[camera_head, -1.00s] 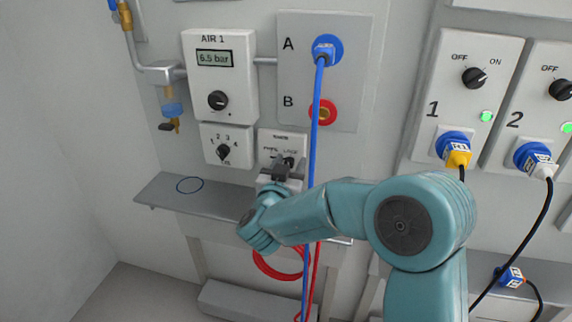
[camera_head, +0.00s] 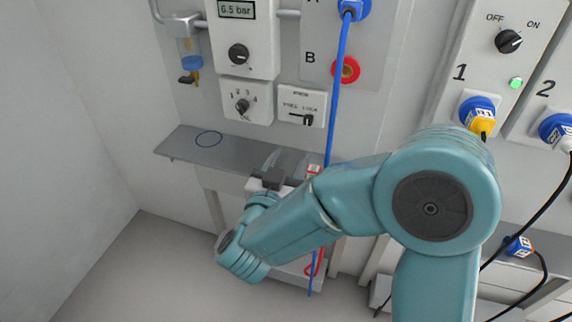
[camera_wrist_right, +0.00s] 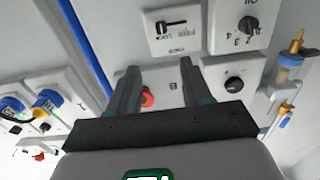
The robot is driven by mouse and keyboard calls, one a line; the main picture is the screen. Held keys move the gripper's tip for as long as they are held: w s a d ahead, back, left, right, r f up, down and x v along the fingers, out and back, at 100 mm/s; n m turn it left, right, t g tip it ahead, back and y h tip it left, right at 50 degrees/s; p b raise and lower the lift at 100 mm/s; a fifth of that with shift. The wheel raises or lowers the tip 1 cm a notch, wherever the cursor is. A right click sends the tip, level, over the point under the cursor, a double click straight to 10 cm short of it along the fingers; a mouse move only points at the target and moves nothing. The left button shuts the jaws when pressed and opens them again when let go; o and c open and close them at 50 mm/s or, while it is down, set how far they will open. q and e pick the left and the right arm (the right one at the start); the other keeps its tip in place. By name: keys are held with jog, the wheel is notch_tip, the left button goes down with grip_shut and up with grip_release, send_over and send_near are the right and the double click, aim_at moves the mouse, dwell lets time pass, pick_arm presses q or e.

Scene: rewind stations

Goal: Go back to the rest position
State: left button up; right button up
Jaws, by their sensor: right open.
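My right arm crosses the middle of the head view. Its gripper (camera_head: 284,164) is open and empty, in front of the grey shelf and below the FREE/LOCK switch plate (camera_head: 302,106). In the right wrist view, which is turned upside down, the two fingers of the gripper (camera_wrist_right: 157,78) stand apart with only the panel behind them. The switch plate (camera_wrist_right: 172,28) shows beyond the fingertips, apart from them. My left arm and gripper are not in the head view.
A blue hose (camera_head: 338,90) hangs from the upper socket beside the gripper. Red socket B (camera_head: 346,70) is empty. A red and white connector (camera_head: 314,169) is near the arm. Yellow plug (camera_head: 482,124) sits in station 1.

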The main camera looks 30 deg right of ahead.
jog(key=shift+v, duration=0.9)
